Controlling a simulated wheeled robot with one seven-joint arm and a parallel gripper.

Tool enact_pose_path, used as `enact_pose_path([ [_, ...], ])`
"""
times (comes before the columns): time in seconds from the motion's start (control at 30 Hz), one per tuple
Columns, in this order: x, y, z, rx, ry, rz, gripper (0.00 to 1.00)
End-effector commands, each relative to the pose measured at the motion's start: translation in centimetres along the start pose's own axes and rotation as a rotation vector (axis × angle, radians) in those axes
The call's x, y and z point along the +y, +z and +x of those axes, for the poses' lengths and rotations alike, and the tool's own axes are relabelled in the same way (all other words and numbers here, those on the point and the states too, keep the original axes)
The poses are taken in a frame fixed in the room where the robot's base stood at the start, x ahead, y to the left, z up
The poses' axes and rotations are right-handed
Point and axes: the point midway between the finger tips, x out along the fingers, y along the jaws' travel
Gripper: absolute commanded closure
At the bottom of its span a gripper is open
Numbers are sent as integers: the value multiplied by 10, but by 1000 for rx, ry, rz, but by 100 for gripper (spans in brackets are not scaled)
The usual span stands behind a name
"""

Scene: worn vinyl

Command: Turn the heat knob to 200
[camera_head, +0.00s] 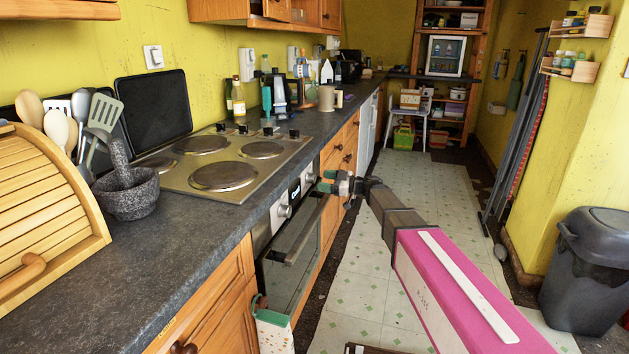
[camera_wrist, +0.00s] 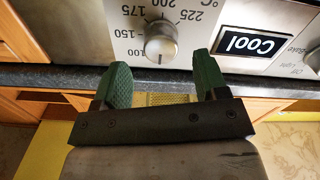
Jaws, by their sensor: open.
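The heat knob (camera_wrist: 161,45) is a round silver dial on the oven's front panel, at top centre in the wrist view. Printed numbers 100, 150, 175 and 225 show around it. A pale mark sits low on the knob's face; I cannot surely tell which number it points to. My gripper (camera_wrist: 163,82) is open and empty, its two green fingers spread to either side below the knob, apart from it. In the head view my gripper (camera_head: 329,182) is in front of the oven panel, where the nearer knob (camera_head: 284,211) shows clear of it.
A display reading "Cool" (camera_wrist: 253,43) is right of the heat knob, and a function knob (camera_wrist: 314,62) is at the right edge. Below the panel are the oven door (camera_head: 294,250) and its handle. The hob (camera_head: 225,160) sits above. The floor (camera_head: 410,190) is mostly clear.

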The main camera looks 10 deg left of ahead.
Motion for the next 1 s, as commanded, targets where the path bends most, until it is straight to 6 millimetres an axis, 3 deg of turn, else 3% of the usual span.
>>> enact_pose_path([
  [0.1,1,0,21,0,-1,0,33],
  [0.3,1,0,42,0,-1,1,33],
  [0.7,0,0,48,-1,0,1,33],
  [0.73,0,0,48,-1,0,1,40],
  [0.87,0,0,48,-1,0,1,82],
  [1.0,0,0,48,-1,0,2,83],
])
